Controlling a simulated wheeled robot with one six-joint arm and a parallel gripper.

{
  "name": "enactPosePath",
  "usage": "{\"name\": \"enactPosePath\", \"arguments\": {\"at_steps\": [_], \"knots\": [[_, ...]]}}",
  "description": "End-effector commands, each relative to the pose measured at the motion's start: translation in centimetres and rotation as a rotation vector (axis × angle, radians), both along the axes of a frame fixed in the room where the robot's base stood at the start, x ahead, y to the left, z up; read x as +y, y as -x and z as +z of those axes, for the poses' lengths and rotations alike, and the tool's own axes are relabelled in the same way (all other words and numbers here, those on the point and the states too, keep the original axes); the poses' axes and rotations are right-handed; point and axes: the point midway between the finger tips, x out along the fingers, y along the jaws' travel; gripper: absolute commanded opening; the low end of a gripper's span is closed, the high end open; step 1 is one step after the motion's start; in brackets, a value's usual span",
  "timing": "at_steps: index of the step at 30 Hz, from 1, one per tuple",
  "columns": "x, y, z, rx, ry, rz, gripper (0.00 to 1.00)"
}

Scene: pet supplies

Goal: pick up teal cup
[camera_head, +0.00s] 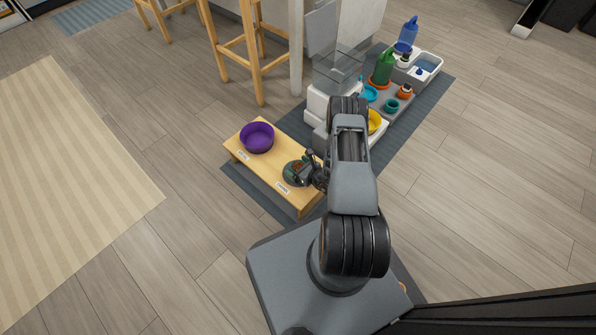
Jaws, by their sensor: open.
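A small teal cup (391,105) stands on the grey mat at the back right, among other pet items. A turquoise dish (370,92) lies to its left. My arm reaches away from my base, and my gripper (309,172) is low over the right part of the wooden stand, at a grey bowl (291,178). My gripper is open and well apart from the teal cup, to its front left. The fingers are small and dark, and I cannot tell whether they touch the grey bowl.
A purple bowl (257,136) sits on the wooden stand (259,174). A yellow bowl (375,121), partly behind my arm, an orange pot (404,91), green bottle (384,69) and blue bottle (408,32) surround the cup. A stool (259,62) stands behind. Floor at right is clear.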

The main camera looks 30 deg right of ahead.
Motion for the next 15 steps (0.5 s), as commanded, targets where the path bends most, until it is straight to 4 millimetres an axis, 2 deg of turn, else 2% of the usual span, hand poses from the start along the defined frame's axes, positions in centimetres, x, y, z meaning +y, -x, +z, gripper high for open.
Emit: {"name": "enactPosePath", "arguments": {"at_steps": [2,15], "knots": [[-0.02,0.02,0.03,0.000,0.000,0.000,0.95],[-0.03,0.04,0.02,0.000,0.000,0.000,0.52]]}}
